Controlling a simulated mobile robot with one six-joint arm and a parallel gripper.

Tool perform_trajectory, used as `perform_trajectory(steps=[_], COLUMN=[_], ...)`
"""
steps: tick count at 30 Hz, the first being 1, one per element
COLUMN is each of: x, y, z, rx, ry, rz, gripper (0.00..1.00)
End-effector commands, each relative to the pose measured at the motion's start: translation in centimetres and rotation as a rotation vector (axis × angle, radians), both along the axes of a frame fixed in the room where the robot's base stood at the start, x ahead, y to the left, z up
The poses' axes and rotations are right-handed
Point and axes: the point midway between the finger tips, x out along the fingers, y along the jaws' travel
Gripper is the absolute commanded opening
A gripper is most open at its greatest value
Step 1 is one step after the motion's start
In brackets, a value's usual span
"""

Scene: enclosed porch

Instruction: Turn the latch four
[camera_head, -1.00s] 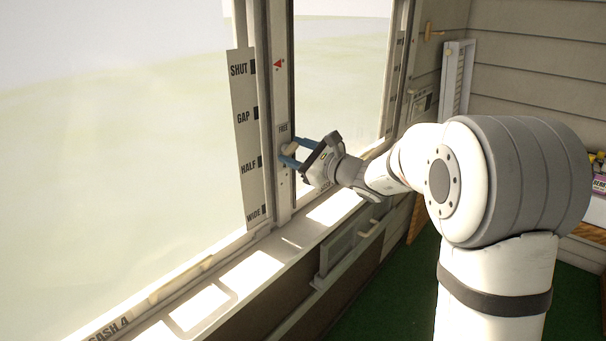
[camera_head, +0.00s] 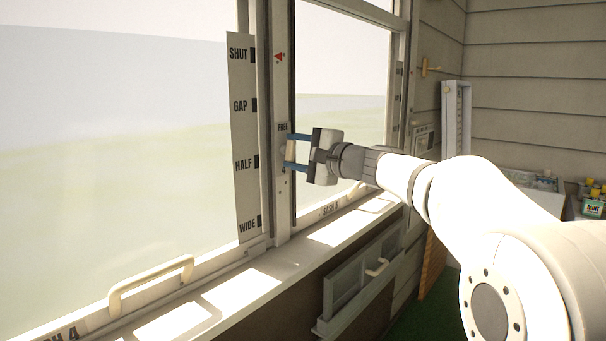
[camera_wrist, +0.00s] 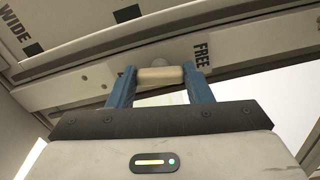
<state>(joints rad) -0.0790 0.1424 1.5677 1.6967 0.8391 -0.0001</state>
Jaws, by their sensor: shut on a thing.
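The latch (camera_head: 290,151) is a small cream bar on the window post, below a label reading FREE (camera_head: 283,127). My gripper (camera_head: 288,152) reaches it from the right, with one blue finger above and one below. In the wrist view the cream latch bar (camera_wrist: 160,75) lies crosswise between the two blue fingertips (camera_wrist: 160,73), and my gripper is shut on it. The FREE label (camera_wrist: 203,54) shows just right of the latch there. A character below the latch is partly hidden by the fingers.
A scale strip (camera_head: 242,135) reading SHUT, GAP, HALF and WIDE stands left of the post. A red pointer (camera_head: 279,57) sits near SHUT height. The sash 4 handle (camera_head: 150,284) is at lower left above the sill (camera_head: 245,285). A hinged panel (camera_head: 360,280) hangs below the sill.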

Motion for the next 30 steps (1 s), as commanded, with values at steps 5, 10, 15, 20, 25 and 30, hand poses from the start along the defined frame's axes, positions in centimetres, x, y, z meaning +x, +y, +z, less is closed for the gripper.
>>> perform_trajectory(steps=[5,10,15,20,25,30], x=[-0.08,-0.07,-0.06,-0.05,-0.04,-0.04], y=[0.12,0.11,0.11,0.1,0.08,0.05], z=[-0.13,0.05,0.2,0.28,0.32,0.33], rx=[-0.059,-0.098,-0.117,-0.123,-0.122,-0.122], ry=[-0.087,-0.135,-0.159,-0.165,-0.166,-0.166], rz=[0.002,0.002,0.002,0.001,0.001,0.0], gripper=[0.23,0.23,0.23,0.23,0.23,0.49])
